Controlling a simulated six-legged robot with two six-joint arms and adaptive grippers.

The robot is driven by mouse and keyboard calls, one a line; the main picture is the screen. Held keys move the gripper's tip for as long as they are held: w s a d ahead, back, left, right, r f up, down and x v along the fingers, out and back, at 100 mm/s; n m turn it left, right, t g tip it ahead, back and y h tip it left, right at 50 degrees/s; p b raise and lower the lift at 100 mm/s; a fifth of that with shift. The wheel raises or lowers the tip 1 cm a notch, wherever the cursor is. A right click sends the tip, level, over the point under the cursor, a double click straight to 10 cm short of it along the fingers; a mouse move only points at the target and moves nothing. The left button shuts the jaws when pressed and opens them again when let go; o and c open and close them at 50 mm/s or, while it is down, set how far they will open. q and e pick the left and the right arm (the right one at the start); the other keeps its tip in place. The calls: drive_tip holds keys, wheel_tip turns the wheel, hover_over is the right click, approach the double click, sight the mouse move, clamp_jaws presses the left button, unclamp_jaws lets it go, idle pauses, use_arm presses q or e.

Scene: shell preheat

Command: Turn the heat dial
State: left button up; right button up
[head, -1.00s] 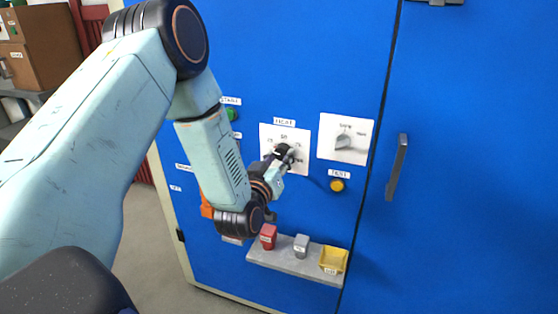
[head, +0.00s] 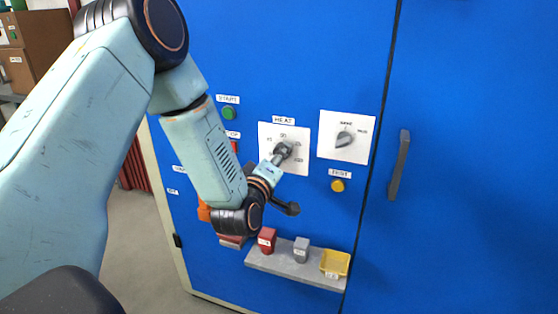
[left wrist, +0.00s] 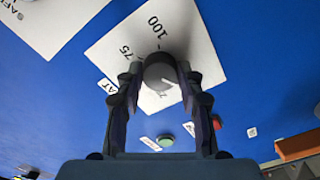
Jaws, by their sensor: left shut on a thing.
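The heat dial (head: 284,149) is a dark round knob on a white square scale plate (head: 265,131) under the HEAT label. In the left wrist view the dial (left wrist: 160,70) sits between the two fingertips, with 75 and 100 printed beside it. A white mark shows on its lower right side. My left gripper (head: 281,155) is shut on the dial, and it also shows in the left wrist view (left wrist: 160,76). The fingers and knob hide part of the scale, so the exact setting is unclear. My right gripper is not in view.
A mode knob (head: 344,139) sits on a second white plate to the right. A green start button (head: 228,113) and yellow test button (head: 338,186) are nearby. Below, a grey shelf (head: 282,266) holds a red block (head: 267,240), a grey block (head: 301,250) and a yellow tray (head: 335,262).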

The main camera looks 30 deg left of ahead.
use_arm(q)
drive_tip(key=shift+n, duration=0.3)
drive_tip(key=o, duration=1.2)
drive_tip(key=shift+c, duration=0.2)
drive_tip(key=v, duration=1.2)
drive_tip(key=shift+d, duration=0.1)
